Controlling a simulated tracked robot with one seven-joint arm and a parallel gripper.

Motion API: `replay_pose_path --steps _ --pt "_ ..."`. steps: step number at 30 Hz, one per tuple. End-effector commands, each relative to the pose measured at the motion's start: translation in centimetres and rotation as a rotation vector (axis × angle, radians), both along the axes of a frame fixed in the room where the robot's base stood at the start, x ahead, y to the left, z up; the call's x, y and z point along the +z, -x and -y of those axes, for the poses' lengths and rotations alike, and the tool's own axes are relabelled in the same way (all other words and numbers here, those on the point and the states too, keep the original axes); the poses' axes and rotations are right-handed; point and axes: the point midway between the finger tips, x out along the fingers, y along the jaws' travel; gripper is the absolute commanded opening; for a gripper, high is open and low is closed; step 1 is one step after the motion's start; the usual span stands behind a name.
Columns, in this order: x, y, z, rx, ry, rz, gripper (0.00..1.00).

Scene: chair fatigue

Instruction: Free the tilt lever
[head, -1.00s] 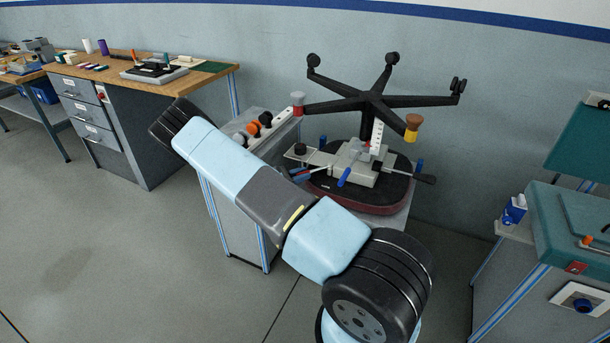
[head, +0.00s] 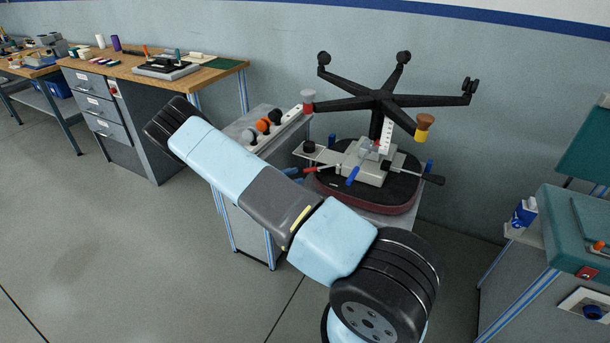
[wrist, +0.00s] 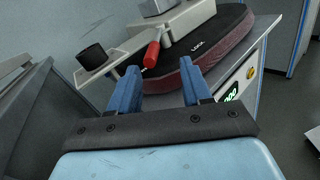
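An upturned chair seat (head: 400,200), dark with a maroon rim, lies on a bench with a grey tilt mechanism (head: 366,164) on it. A red-handled lever (head: 320,169) sticks out at the mechanism's left; it also shows in the wrist view (wrist: 152,52). I cannot tell which is the tilt lever. My gripper (wrist: 160,77) is open, its two blue fingers apart and empty, with the red handle ahead of the gap. In the head view my arm largely hides the gripper.
A black five-legged chair base (head: 378,98) rises above the mechanism. A black knob (wrist: 93,57) sits on a plate left of the red handle. Several knobs stand in a rack (head: 275,130) beside the seat. A drawer workbench (head: 110,110) stands left, a teal case (head: 570,235) right.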

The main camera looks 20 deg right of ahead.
Motion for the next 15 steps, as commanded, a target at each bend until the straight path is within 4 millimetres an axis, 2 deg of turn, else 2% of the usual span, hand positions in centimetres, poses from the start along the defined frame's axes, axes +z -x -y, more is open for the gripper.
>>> replay_pose_path --steps 3,9,15 --pt "0.0 0.0 -2.5 0.002 -0.001 0.001 0.48" --pt "0.0 -0.1 -5.5 0.001 -0.001 0.001 0.48" --pt "-0.1 -0.1 -6.8 0.0 0.0 0.0 0.48"
